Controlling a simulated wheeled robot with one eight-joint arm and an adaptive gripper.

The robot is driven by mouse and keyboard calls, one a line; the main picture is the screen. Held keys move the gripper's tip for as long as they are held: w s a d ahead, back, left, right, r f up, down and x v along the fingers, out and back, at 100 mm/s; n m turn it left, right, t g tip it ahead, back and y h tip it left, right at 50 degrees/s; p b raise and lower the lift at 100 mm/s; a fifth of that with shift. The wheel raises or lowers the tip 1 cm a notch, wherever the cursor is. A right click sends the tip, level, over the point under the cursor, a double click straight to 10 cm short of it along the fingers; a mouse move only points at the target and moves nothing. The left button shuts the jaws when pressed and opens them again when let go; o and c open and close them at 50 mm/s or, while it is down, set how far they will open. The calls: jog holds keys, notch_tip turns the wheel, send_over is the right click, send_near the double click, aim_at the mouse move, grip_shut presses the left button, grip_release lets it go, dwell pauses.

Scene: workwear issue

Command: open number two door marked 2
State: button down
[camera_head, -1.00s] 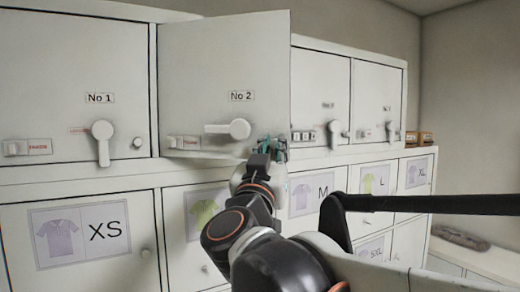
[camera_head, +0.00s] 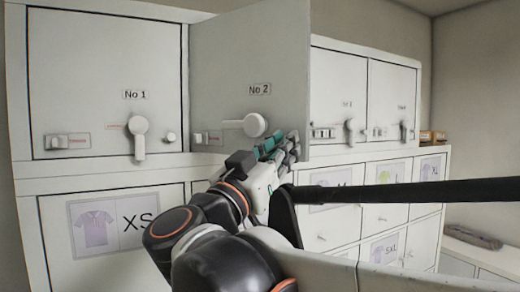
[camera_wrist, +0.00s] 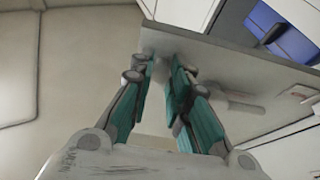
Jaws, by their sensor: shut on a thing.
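The door marked No 2 (camera_head: 250,60) stands swung partly out from the upper cabinet, hinged at its left side. Its white lever handle (camera_head: 253,124) lies level, pointing left. My gripper (camera_head: 288,145) is at the door's lower right edge, right of the lever. In the wrist view the fingers (camera_wrist: 165,66) are close together at the door's face (camera_wrist: 232,62), shut on what looks like its small round knob, mostly hidden by them. The lever (camera_wrist: 228,97) shows beyond the fingers. The wrist view also shows the compartment with something blue (camera_wrist: 288,35) inside.
Door No 1 (camera_head: 90,60) at the left is shut, its lever hanging down. Further shut upper doors (camera_head: 390,85) are at the right. Lower doors with shirt size labels, such as XS (camera_head: 105,225), are shut. A bench (camera_head: 490,258) stands far right.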

jog(key=shift+r, duration=0.2)
jog(key=c, duration=1.5)
grip_release()
jog(key=shift+f, duration=0.1)
jog(key=shift+a, duration=0.1)
jog(key=shift+v, duration=3.75)
jog(key=shift+c, duration=0.2)
